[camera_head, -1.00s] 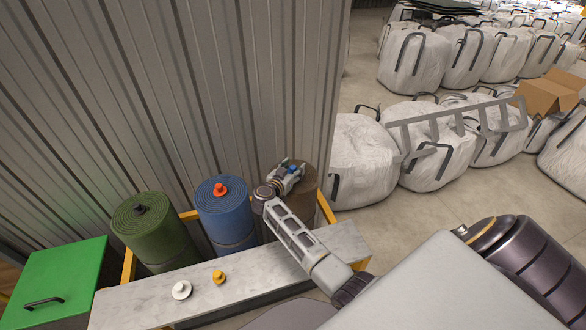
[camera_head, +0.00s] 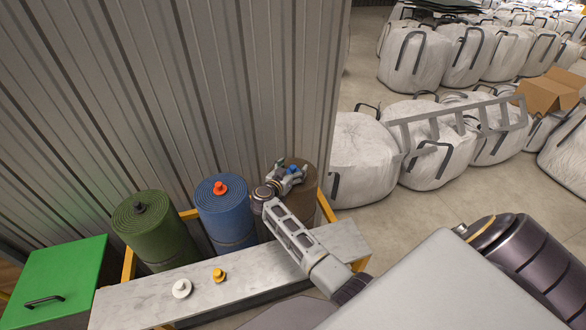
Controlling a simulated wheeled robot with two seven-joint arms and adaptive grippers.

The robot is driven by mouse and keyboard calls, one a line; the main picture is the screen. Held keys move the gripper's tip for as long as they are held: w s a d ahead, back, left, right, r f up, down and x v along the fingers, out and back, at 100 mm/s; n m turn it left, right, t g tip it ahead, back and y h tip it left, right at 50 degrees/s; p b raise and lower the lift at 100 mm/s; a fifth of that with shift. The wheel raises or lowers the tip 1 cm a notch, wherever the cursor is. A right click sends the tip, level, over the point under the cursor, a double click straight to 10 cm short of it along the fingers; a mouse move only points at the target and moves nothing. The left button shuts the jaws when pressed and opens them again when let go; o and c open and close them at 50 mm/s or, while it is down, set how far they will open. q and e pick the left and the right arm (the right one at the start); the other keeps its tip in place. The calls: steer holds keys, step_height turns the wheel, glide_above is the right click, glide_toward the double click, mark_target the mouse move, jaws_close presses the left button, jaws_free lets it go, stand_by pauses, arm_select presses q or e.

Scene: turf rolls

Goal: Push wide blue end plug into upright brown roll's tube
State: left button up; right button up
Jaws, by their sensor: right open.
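The brown roll (camera_head: 304,201) stands upright at the right end of the row, partly hidden behind my right arm. The blue end plug (camera_head: 293,169) shows at the top of the brown roll, by the fingers of my right gripper (camera_head: 292,172). The gripper is open with its fingers spread around the plug. I cannot tell how deep the plug sits in the tube. My left gripper is not in view.
A blue roll (camera_head: 226,218) with an orange plug (camera_head: 220,188) and a green roll (camera_head: 152,232) with a dark plug (camera_head: 140,207) stand to the left. A green box (camera_head: 60,275) stands far left.

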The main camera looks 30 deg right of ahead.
steer(key=shift+v, duration=3.5)
steer(key=shift+a+f, duration=0.1)
steer(key=shift+f, duration=0.05)
